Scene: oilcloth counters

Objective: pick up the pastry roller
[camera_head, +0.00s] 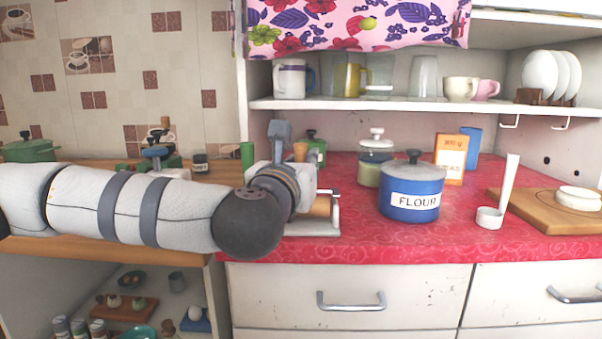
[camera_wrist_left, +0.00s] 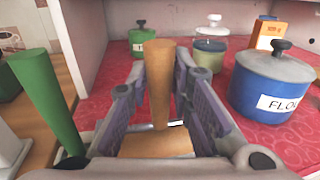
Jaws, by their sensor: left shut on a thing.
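The pastry roller has a wooden handle (camera_wrist_left: 159,80) standing up between the fingers in the left wrist view, and a wooden roller part (camera_wrist_left: 155,143) below it. In the head view its wooden roller end (camera_head: 322,206) shows just right of my wrist, in a pale frame at the red counter's front-left. My left gripper (camera_wrist_left: 160,98) is shut on the handle, one finger on each side. I cannot tell whether the roller touches the counter. My right gripper is not in view.
A blue FLOUR pot (camera_head: 410,192) stands right of the gripper on the red counter (camera_head: 370,238). A green cylinder (camera_wrist_left: 45,100) is close on the left. A shelf (camera_head: 400,105) hangs above.

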